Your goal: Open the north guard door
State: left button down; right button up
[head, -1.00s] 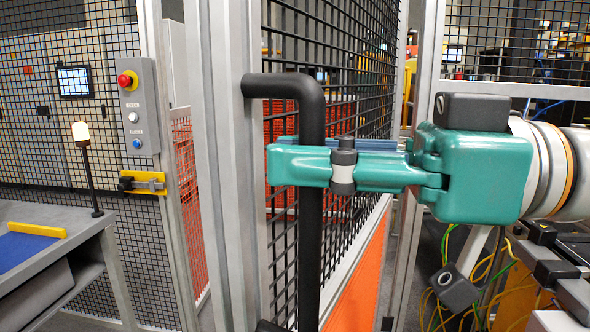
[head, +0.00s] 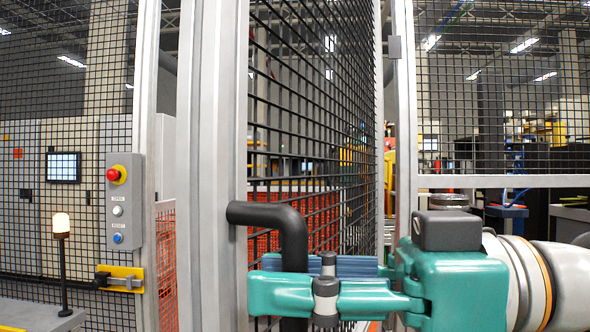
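The guard door (head: 213,120) is a mesh leaf in a grey metal frame. It stands ajar, with a gap between its near edge and the post on the left. Its black bent handle (head: 268,214) sticks out from that edge. My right gripper (head: 270,279), teal, reaches in from the right at the bottom. One finger passes in front of the handle's upright bar and the other behind it, so it is shut around the handle. The handle's lower part is hidden or out of frame. My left gripper is not in view.
The left post carries a grey button box (head: 124,205) with a red stop button, and a yellow latch plate (head: 121,279) below. A lamp (head: 61,225) stands at lower left. A second metal post (head: 404,120) and mesh panel stand right of the door.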

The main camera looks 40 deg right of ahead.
send_near(221, 142)
jog(key=w+a, duration=0.1)
jog(key=w+a+f, duration=0.1)
jog(key=w+a, duration=0.1)
jog(key=shift+w+a+f, duration=0.1)
jog(key=shift+a, duration=0.15)
jog(key=shift+r, duration=0.35)
jog(key=shift+w+r, duration=0.25)
jog(key=shift+s+r, duration=0.15)
jog(key=shift+d, duration=0.1)
